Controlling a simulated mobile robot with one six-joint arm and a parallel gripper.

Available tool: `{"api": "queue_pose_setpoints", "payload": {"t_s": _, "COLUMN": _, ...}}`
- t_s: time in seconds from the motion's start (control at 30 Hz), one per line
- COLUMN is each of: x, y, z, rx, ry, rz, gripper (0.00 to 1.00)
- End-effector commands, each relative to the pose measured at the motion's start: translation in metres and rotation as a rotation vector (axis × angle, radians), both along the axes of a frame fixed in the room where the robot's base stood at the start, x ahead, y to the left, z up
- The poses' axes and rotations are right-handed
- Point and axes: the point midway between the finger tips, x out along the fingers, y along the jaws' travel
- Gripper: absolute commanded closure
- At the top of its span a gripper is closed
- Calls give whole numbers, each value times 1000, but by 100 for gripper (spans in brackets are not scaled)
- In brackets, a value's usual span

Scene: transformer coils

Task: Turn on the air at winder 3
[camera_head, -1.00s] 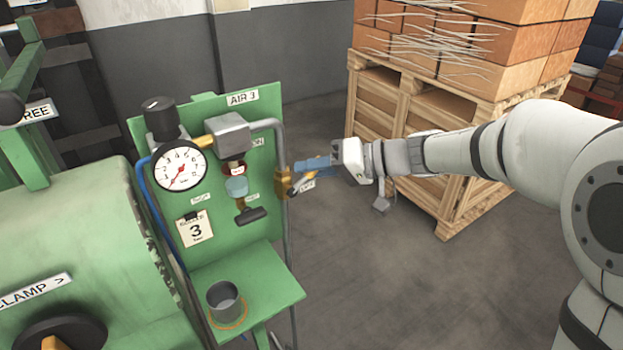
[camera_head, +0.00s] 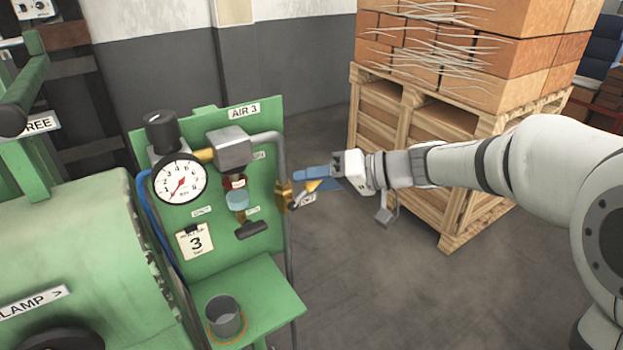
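The green air panel marked AIR 3 (camera_head: 244,111) stands left of centre. On the pipe at its right edge is a brass valve (camera_head: 284,196) with a yellow lever (camera_head: 312,185) slanting up and right. My gripper (camera_head: 314,178) has blue fingers and reaches in from the right. The fingers are at the lever's outer end, one above it and one to its lower right. I cannot tell whether they touch or grip it. The gauge (camera_head: 180,180) has a red needle pointing to the lower left, near the low end of its scale.
A T-handled fitting (camera_head: 254,229) and a number 3 card (camera_head: 195,241) are on the panel. A grey cup (camera_head: 223,316) stands on the shelf below. The floor between is clear.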

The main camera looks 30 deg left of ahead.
Motion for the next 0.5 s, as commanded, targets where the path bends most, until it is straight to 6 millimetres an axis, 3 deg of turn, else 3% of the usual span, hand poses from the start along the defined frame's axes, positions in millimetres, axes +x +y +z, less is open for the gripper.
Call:
{"api": "queue_pose_setpoints", "payload": {"t_s": 0.17, "x": 5, "y": -13, "z": 3, "rx": 1, "ry": -2, "rz": -3, "gripper": 60}}
{"api": "queue_pose_setpoints", "payload": {"t_s": 0.5, "x": 19, "y": -63, "z": 22, "rx": 1, "ry": -1, "rz": -4, "gripper": 60}}
